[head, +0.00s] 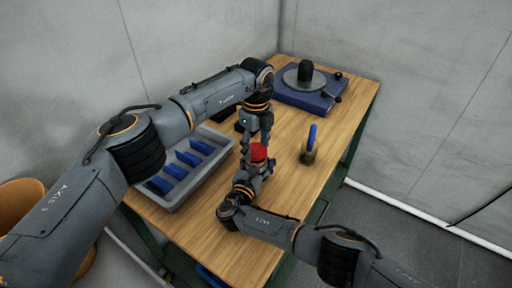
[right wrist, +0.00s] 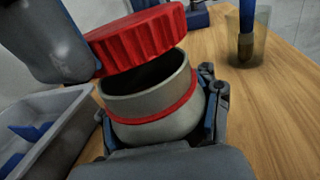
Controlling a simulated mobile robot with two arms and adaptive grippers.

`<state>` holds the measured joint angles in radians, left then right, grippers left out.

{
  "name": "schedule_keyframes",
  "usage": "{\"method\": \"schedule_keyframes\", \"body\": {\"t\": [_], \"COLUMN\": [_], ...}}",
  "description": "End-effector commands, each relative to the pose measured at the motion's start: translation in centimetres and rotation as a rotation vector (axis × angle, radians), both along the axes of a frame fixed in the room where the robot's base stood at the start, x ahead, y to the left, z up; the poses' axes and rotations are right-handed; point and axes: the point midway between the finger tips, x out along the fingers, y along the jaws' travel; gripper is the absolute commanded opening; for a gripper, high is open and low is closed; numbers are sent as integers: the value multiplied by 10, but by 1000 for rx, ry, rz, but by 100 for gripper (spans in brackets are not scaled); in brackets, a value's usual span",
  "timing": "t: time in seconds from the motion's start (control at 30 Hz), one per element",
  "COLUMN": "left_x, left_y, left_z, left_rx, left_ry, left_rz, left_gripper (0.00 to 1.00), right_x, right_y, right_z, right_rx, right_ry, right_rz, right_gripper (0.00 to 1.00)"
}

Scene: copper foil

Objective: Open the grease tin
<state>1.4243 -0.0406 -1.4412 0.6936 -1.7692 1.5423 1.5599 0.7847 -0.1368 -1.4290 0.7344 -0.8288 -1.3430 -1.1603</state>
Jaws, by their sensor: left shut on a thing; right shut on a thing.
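The grease tin is a grey round pot (right wrist: 148,112) with a red band, seen in the right wrist view. My right gripper (head: 254,174) is shut around its body, with a finger on each side. A dark opening shows between lid and rim; whether the lid's back edge touches the rim I cannot tell. My left gripper (head: 254,142) is shut on the lid, which also shows in the head view (head: 258,152). The tin's contents are hidden in shadow.
A grey tray (head: 176,207) with blue pieces lies left of the tin on the wooden table (head: 290,190). A clear cup (head: 307,156) with a blue-handled tool stands to the right. A blue device (head: 312,100) with a round plate sits at the far end.

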Motion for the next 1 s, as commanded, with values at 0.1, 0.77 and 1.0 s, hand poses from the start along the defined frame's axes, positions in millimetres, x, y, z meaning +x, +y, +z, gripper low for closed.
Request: {"method": "schedule_keyframes", "body": {"t": [0.1, 0.77, 1.0], "left_x": [0, 0, 0], "left_y": [0, 0, 0], "left_z": [0, 40, 40], "left_rx": [0, 0, 0], "left_ry": [0, 0, 0], "left_rz": [0, 1, 1], "left_gripper": [21, 21, 21], "right_x": [0, 0, 0], "right_y": [0, 0, 0], "right_z": [0, 0, 0], "right_rx": [-1, -1, -1], "right_ry": [0, 0, 0], "right_rz": [0, 0, 0], "right_gripper": [0, 0, 70]}}
